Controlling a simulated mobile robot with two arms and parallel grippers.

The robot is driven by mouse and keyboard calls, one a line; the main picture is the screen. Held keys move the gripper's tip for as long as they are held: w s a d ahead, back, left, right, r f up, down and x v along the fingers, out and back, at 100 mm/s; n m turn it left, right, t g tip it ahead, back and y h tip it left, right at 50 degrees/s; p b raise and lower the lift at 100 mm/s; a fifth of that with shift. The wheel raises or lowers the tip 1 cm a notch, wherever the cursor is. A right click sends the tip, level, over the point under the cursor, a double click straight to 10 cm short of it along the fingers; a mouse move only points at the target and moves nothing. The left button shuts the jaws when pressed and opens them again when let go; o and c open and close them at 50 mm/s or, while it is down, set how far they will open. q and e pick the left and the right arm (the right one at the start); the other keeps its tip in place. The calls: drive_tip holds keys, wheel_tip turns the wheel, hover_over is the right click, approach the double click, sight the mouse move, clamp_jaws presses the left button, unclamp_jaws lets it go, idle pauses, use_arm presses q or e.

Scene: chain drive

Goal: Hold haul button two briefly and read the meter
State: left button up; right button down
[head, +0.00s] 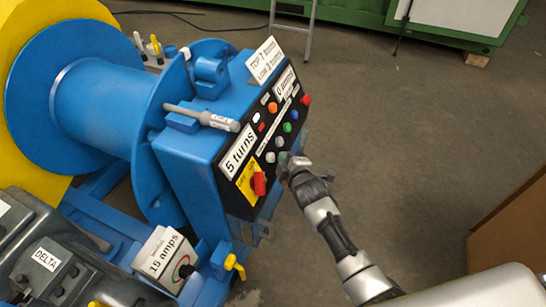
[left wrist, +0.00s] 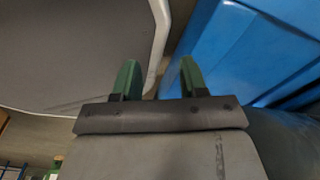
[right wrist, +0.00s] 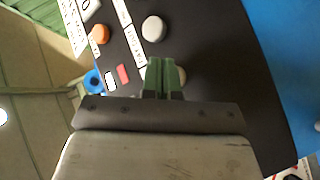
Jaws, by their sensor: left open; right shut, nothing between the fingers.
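The black control panel (head: 262,150) on the blue machine carries several coloured buttons, and I cannot read which is haul button two. My right gripper (head: 287,160) is shut and empty, its fingertips at the panel's lower buttons. In the right wrist view its closed fingers (right wrist: 163,76) partly cover a pale button (right wrist: 181,75); I cannot tell whether they touch it. A white button (right wrist: 154,28) shows clear above. A dial meter (head: 182,268) stands below the panel, with a "15 amps" card (head: 163,251). My left gripper (left wrist: 158,80) is open and empty in the left wrist view.
A red switch (head: 259,183) on a yellow plate sits at the panel's lower end. A "5 turns" card (head: 239,150) is beside it. The blue drum (head: 105,102) is at left. Open floor (head: 400,150) lies right of the panel; a brown box (head: 512,225) stands farther right.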

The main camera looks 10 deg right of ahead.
drive_tip(key=shift+a, duration=0.1)
drive_tip(key=shift+w+a+f, duration=0.15)
drive_tip(key=shift+w+a, duration=0.1)
